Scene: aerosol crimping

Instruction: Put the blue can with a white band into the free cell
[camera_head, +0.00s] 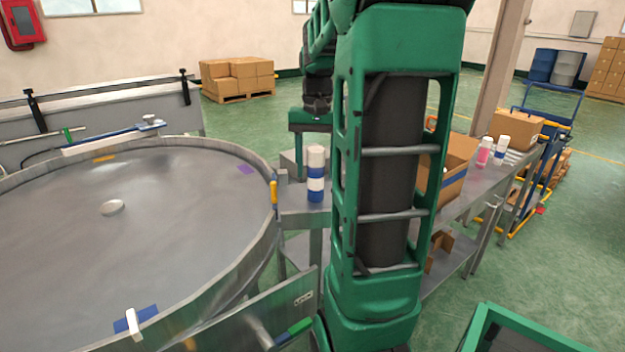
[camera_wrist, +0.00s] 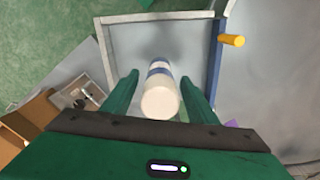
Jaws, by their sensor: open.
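The blue can with a white band (camera_head: 316,190) stands upright on the metal bench end beside the round table, its white top up. In the wrist view the can (camera_wrist: 159,88) shows between the two green fingers of my gripper (camera_wrist: 160,85). The fingers are apart, one on each side of the can, with a visible gap on the left and a narrower one on the right. An open cardboard box (camera_head: 458,170) stands on the bench to the right, partly behind my arm. I cannot make out its cells or a free cell.
The round metal table (camera_head: 190,220) with a raised rim fills the left. A yellow handle (camera_head: 274,193) stands at its edge near the can. A pink bottle (camera_head: 485,152) and a white-and-blue can (camera_head: 501,150) stand farther right, before a closed carton (camera_head: 517,130).

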